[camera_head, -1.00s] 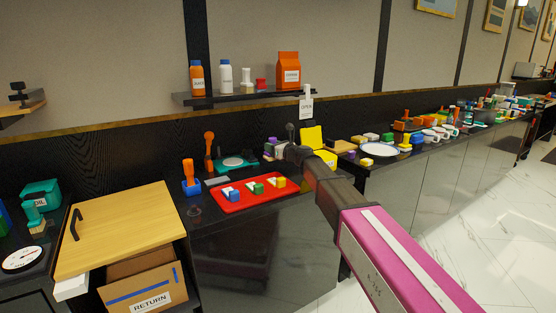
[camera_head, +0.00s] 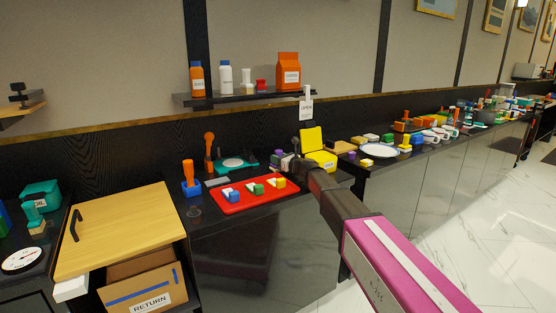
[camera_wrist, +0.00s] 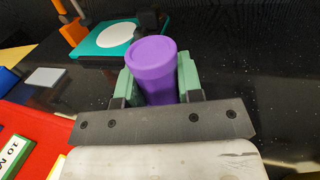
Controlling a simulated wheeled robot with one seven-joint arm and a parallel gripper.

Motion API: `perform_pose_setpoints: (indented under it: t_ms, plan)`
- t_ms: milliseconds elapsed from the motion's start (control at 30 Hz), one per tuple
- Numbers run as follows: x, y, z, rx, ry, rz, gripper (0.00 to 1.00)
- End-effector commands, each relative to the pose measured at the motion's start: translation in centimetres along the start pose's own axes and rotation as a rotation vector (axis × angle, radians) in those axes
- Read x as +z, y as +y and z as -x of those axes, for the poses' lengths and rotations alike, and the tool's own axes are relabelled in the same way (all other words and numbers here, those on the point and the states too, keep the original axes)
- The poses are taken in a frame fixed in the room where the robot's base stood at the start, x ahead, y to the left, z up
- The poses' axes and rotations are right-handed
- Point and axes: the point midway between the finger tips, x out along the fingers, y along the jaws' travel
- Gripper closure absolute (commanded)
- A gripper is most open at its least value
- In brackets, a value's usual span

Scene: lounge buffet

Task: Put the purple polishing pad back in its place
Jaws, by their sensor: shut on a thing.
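The purple polishing pad (camera_wrist: 155,72) is a short purple cylinder with a rounded, rimmed top. My gripper (camera_wrist: 155,85) is shut on it, with a green finger at each side, over the black counter. In the head view the pad (camera_head: 279,155) is a small purple patch beside my gripper (camera_head: 286,161), partly hidden by it. A teal base (camera_wrist: 88,50) with a white disc (camera_wrist: 115,35) lies beyond the pad in the wrist view. In the head view this base (camera_head: 249,166) is left of my gripper. The pad's underside is hidden.
A red tray (camera_head: 225,206) with several small coloured blocks lies left and in front. A grey block (camera_wrist: 45,77) is near the base. An orange-handled tool (camera_head: 209,150) stands behind. A yellow open box (camera_head: 322,160) is close on the right.

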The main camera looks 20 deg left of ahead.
Motion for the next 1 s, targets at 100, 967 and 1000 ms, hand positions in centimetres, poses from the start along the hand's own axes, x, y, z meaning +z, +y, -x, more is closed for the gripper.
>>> perform_pose_setpoints:
  t_ms: [100,967,1000]
  plan:
    - [-0.2,0.0,0.0,0.0,0.0,0.0,0.6]
    - [0.1,0.2,5.8,-0.002,0.0,0.0,0.41]
    - [0.1,0.2,6.7,-0.002,0.0,0.0,0.41]
